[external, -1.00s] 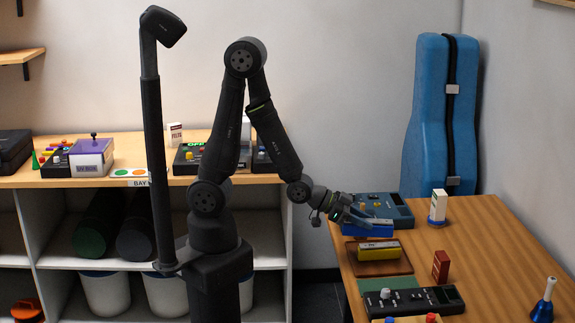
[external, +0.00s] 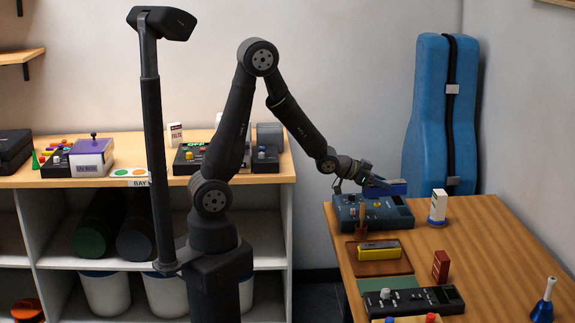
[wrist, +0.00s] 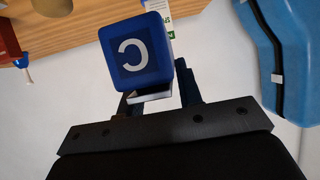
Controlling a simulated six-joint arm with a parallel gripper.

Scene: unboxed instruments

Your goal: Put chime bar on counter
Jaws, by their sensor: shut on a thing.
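A blue chime bar (external: 386,188), marked with a letter C on its end in the wrist view (wrist: 136,52), is held up in the air. My gripper (external: 374,184) is shut on it, above the dark blue device at the back of the wooden counter (external: 490,260). In the wrist view my gripper (wrist: 160,98) has its fingers on both sides of the bar's lower part, partly hidden by it. A yellow chime bar (external: 379,251) sits on a brown tray (external: 400,266) on the counter.
A dark blue device (external: 398,216) stands under the held bar, with a small brown object (external: 361,232) at its front. A white box (external: 438,206), red-brown block (external: 441,266), black device (external: 447,300) and blue handbell (external: 543,308) stand around. The counter's right middle is clear.

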